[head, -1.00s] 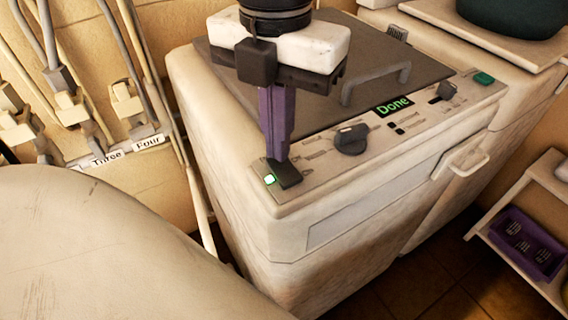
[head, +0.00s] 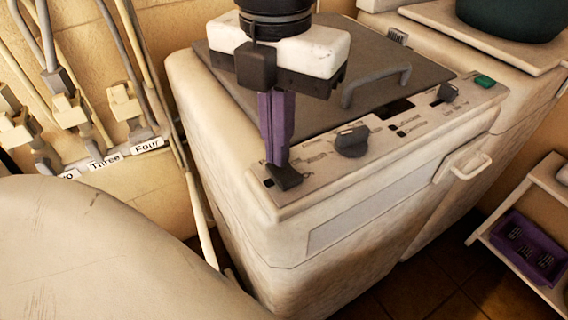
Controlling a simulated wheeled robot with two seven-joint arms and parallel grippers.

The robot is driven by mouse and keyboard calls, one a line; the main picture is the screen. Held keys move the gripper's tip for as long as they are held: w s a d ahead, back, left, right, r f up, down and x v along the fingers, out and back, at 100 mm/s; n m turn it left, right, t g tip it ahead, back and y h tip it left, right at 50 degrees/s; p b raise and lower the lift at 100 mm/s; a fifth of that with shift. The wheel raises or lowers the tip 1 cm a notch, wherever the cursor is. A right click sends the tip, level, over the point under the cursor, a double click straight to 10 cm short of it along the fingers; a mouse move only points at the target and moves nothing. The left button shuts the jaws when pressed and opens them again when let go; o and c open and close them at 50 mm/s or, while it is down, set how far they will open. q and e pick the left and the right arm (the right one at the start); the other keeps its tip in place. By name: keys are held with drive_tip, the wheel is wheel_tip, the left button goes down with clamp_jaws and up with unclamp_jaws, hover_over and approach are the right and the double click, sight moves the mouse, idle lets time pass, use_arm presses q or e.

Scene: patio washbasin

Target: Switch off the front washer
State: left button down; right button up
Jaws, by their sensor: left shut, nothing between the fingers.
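The front washer (head: 225,165) is a cream top-loader with a grey lid (head: 320,75) and a control panel along its front edge. Its display (head: 394,110) is dark. The small indicator (head: 268,183) at the panel's left end is dark too. A dark knob (head: 351,141) sits mid-panel. My left gripper (head: 285,177) points down, shut and empty, with its dark fingertips at the left end of the panel, beside the indicator. The fingertips cover whatever is under them, so I cannot tell if they touch the panel. My right gripper is out of view.
Plugs and cables hang on the wall at left, above labels reading Three (head: 104,161) and Four (head: 147,145). A second machine with a dark green tub (head: 515,18) stands behind. A shelf with a purple crate (head: 528,248) is at right. Tiled floor shows at lower right.

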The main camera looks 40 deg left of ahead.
use_arm(q)
wheel_tip(320, 180, up, 7)
drive_tip(key=p, duration=0.3)
drive_tip(key=shift+f, duration=0.2)
idle(0.6)
